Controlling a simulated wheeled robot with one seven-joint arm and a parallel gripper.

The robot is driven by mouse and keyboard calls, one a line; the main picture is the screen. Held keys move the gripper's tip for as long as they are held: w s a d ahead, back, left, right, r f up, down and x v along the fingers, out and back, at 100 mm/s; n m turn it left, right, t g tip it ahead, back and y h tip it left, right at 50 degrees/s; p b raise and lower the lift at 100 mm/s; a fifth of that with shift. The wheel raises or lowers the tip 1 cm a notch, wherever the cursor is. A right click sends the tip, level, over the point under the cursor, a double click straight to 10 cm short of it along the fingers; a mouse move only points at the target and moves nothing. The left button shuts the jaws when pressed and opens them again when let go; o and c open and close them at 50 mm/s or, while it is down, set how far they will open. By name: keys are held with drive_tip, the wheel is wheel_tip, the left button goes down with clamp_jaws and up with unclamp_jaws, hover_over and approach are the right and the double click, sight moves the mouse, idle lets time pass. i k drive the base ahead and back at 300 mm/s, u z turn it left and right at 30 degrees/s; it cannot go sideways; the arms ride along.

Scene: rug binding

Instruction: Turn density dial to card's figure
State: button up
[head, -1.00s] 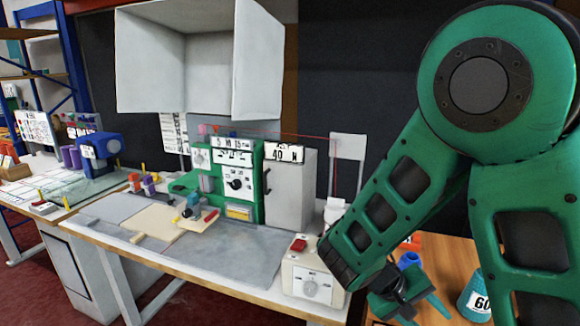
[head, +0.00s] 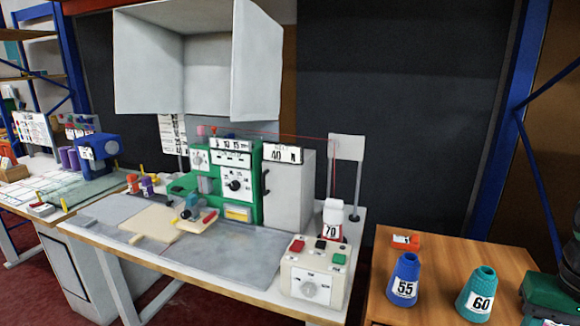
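A green machine (head: 254,215) stands on the workbench with a white panel bearing a black round dial (head: 236,185) and a smaller pale dial (head: 198,159) to its left. A grey control box (head: 287,272) at the bench's right end carries another pale dial (head: 311,289) on its front. The small lettering is not legible, so I cannot tell which dial is the density dial. A card reading 40 N (head: 283,154) sits atop the white cabinet (head: 289,190). Other white cards (head: 173,134) hang behind, unreadable. My gripper is not in view.
A spool marked 70 (head: 333,224) stands behind the control box. A white overhead cabinet (head: 200,62) hangs above the bench.

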sight(234, 186)
drive_tip(key=u, duration=1.75)
drive_tip(key=i, duration=1.75)
drive_tip(key=z, duration=1.4)
